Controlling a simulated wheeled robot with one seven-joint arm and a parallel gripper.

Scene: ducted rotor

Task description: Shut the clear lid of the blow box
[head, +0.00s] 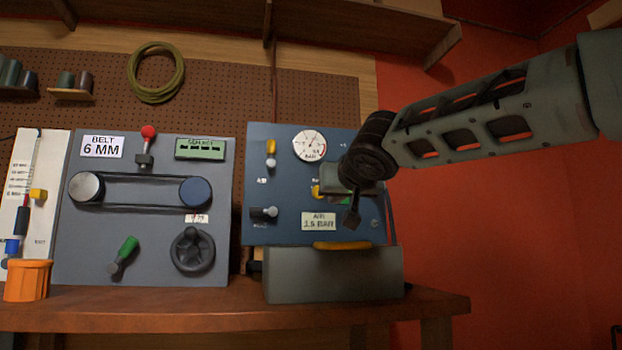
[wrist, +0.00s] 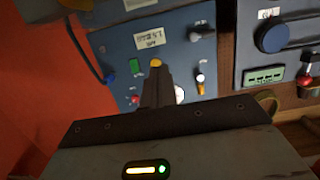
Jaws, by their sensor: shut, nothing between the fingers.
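The blow box looks to be the grey box (head: 333,275) below the blue air panel (head: 285,170), with a yellow bar (head: 342,245) along its top front edge. I cannot make out the clear lid's surface, so I cannot tell its angle. My gripper (head: 352,218) is shut and empty, in front of the panel's right half and above the yellow bar. In the wrist view my gripper (wrist: 156,75) points at the panel (wrist: 165,65), which appears upside down. A yellow knob (wrist: 156,62) shows at the fingertips; I cannot tell if they touch. My wrist hides part of the panel.
The panel carries a round gauge (head: 310,145), a yellow lever (head: 271,147) and an air label (head: 318,221). A belt panel (head: 145,250) stands to the left on the wooden bench (head: 180,312), beside an orange cup (head: 27,281).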

